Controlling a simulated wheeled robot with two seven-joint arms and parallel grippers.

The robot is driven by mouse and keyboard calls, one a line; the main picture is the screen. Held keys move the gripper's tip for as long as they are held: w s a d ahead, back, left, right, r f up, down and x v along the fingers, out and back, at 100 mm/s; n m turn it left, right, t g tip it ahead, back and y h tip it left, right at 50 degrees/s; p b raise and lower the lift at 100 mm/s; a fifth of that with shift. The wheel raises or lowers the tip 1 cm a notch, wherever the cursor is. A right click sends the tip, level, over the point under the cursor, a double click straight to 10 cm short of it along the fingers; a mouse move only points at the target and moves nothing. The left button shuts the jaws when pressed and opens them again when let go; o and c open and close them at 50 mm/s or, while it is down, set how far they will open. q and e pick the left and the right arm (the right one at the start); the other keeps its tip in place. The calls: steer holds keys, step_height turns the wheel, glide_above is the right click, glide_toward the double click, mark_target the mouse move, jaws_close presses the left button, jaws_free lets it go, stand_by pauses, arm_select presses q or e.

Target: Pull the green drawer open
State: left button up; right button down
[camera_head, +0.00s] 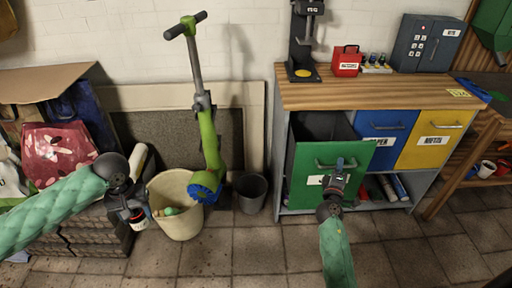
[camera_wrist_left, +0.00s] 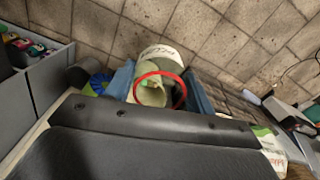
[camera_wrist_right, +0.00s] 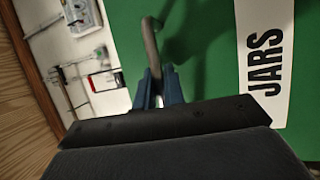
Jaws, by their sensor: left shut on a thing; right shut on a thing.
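The green drawer (camera_head: 305,180) is in the left part of the wooden-topped cabinet. Its front stands out from the cabinet, and a dark gap (camera_head: 320,128) shows above and behind it. My right gripper (camera_head: 337,172) is shut on the drawer's metal handle (camera_head: 350,162). In the right wrist view the handle (camera_wrist_right: 150,45) runs between the blue fingers (camera_wrist_right: 158,88), beside a white label reading JARS (camera_wrist_right: 264,60). My left gripper (camera_head: 132,208) is shut on a small jar (camera_head: 138,222) with a red band. The jar (camera_wrist_left: 152,92) shows between its fingers in the left wrist view.
A blue drawer (camera_head: 382,124) and a yellow drawer (camera_head: 432,148) are closed beside it. A cream bin (camera_head: 178,222) and a dark bucket (camera_head: 251,207) stand left of the cabinet. A green scooter (camera_head: 209,140) leans there. The tiled floor in front is clear.

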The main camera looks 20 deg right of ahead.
arm_select(q)
steer(key=shift+f+b, duration=0.4)
steer(key=shift+f, duration=0.15)
arm_select(e)
steer(key=s, duration=0.2)
steer(key=s+a, duration=0.1)
steer(key=s, duration=0.1)
steer(key=shift+s, duration=0.15)
steer(key=c, duration=1.5)
jaws_free()
